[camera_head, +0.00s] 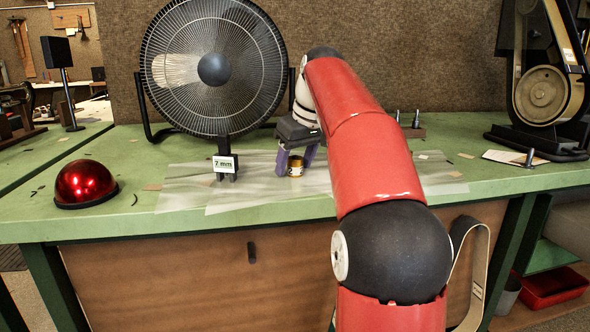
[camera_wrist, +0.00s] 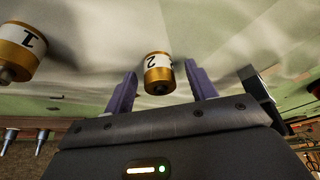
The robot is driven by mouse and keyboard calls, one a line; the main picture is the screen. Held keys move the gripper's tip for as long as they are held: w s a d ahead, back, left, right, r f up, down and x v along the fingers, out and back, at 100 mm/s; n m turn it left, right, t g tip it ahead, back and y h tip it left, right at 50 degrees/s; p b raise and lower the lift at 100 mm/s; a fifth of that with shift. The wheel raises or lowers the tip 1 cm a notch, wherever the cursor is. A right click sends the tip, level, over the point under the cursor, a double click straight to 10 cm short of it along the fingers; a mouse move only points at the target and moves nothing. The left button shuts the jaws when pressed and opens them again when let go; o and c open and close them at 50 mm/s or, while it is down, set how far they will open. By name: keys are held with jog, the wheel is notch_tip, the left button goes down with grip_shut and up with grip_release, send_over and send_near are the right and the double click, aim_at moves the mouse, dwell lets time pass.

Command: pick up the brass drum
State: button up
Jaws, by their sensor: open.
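A small brass drum (camera_head: 296,168) with a white band stands on the bench below my gripper (camera_head: 297,160). In the wrist view this brass drum (camera_wrist: 158,75), its band marked "2", sits between the purple fingers of my gripper (camera_wrist: 160,74). The fingers are open, one on each side, with a visible gap to the drum; contact is not seen. A second brass drum (camera_wrist: 20,50), marked "1", is at the left edge of the wrist view, outside the fingers. I cannot make it out in the head view.
A red dome (camera_head: 85,184) sits at left on the green bench (camera_head: 140,222). A belt machine (camera_head: 541,95) stands at right. Translucent sheets (camera_head: 188,188) lie under the work area.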

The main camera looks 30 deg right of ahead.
jog(key=c, duration=1.1)
jog(key=shift+r, duration=0.1)
